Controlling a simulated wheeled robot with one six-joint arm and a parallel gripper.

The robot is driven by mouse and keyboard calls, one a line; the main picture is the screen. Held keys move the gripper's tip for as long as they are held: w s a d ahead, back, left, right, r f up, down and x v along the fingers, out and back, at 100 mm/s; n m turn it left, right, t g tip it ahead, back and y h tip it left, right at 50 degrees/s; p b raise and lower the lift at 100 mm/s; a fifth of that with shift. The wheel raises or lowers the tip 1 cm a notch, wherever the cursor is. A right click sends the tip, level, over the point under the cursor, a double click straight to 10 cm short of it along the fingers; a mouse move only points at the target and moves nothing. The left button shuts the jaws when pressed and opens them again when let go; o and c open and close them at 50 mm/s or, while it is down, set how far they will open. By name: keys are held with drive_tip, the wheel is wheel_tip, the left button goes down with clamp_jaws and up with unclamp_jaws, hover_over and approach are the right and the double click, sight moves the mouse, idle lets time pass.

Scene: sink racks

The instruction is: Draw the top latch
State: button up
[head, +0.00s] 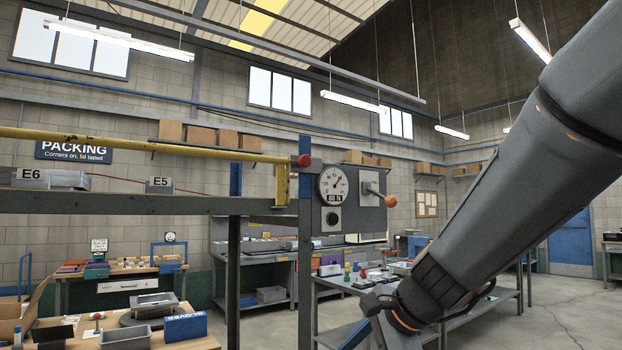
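A yellow bar (130,143) runs level along the front of the upper rack shelf. A red knob (304,160) sits at its right end, beside the blue-grey upright post. A yellow bracket (282,186) hangs under the bar just left of the post. Right of the post, a dark panel (350,212) carries a round dial marked 80 N (334,185) and a grey lever plate with an orange-red knob (386,201). I cannot tell for sure which of these is the top latch. My arm crosses the right side, well apart from the bar and panel; no gripper fingers show.
The shelf (110,203) bears labels E6 and E5 and a grey tray (66,179). Below stand a grey bin (126,337) and a blue Gloves box (185,326). Benches (262,284) stand behind. Open concrete floor (560,315) lies at right.

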drive_tip(key=w+a+r+m+t+y+p, duration=0.1)
drive_tip(key=w+r+m+t, duration=0.15)
drive_tip(key=r, duration=0.65)
drive_tip(key=w+a+r+m+t+y+p, duration=0.15)
drive_tip(key=r+m, duration=0.25)
drive_tip(key=r, duration=0.4)
drive_tip(key=m+t+y+p, duration=0.2)
drive_tip(key=m+t, duration=0.3)
drive_tip(key=m, duration=0.3)
approach(307, 159)
drive_tip(key=shift+n, duration=0.25)
drive_tip(key=p+x, duration=0.2)
drive_tip(key=x, duration=0.6)
clamp_jaws()
